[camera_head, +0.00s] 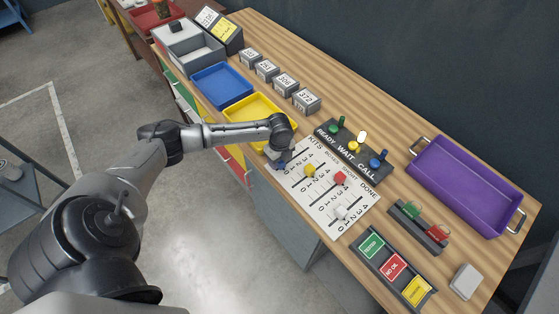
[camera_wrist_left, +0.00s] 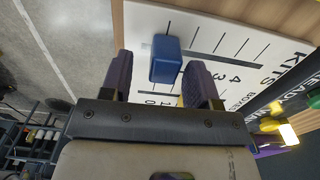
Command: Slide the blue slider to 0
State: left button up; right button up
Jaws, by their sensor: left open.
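The white slider board (camera_head: 322,200) lies on the wooden bench with numbered scales and column labels such as KITS and DONE. The blue slider (camera_wrist_left: 166,58) shows in the left wrist view on the KITS scale, towards its low-number end; I cannot tell its exact mark. My left gripper (camera_head: 279,164) is over that end of the board and hides most of the blue slider in the head view. Its two dark fingers (camera_wrist_left: 160,78) are open, one on each side of the blue slider; contact is not clear. My right gripper is not in view.
Yellow (camera_head: 310,171), red (camera_head: 340,178) and white (camera_head: 341,212) sliders sit on neighbouring scales. The READY/WAIT/CALL panel (camera_head: 346,153) stands behind the board. A yellow tray (camera_head: 262,112) is to the left, a purple tray (camera_head: 460,190) to the right.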

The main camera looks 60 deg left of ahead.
pick_arm(q)
notch_tip(320, 180, up, 12)
jog(key=shift+r+p, duration=0.25)
jog(key=shift+p, duration=0.15)
dwell(0.5)
